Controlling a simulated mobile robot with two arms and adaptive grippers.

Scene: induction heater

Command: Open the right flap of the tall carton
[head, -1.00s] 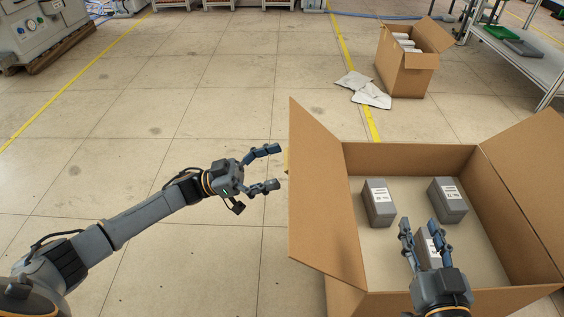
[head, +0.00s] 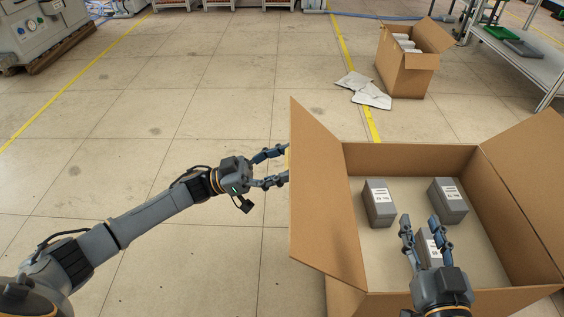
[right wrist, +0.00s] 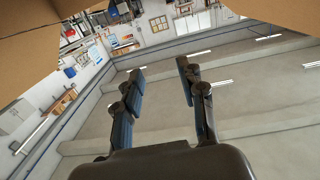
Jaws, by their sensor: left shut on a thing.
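The large brown carton (head: 410,158) stands open in front of me, with several grey labelled boxes inside, such as the left one (head: 378,204). Its left flap (head: 325,190) stands up, and its right flap (head: 530,170) leans up and outward. My left gripper (head: 283,166) is left of the carton, shut on the left flap. Its fingertips are hidden at the flap's edge. My right gripper (head: 423,222) is over the carton's near part, fingers apart, with a grey box (head: 432,248) seen below them. The right wrist view (right wrist: 160,75) shows nothing between these fingers.
A smaller open carton (head: 405,75) with items stands on the floor at the back right, beside white sheets (head: 364,90). A metal shelf (head: 515,50) is at the far right.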

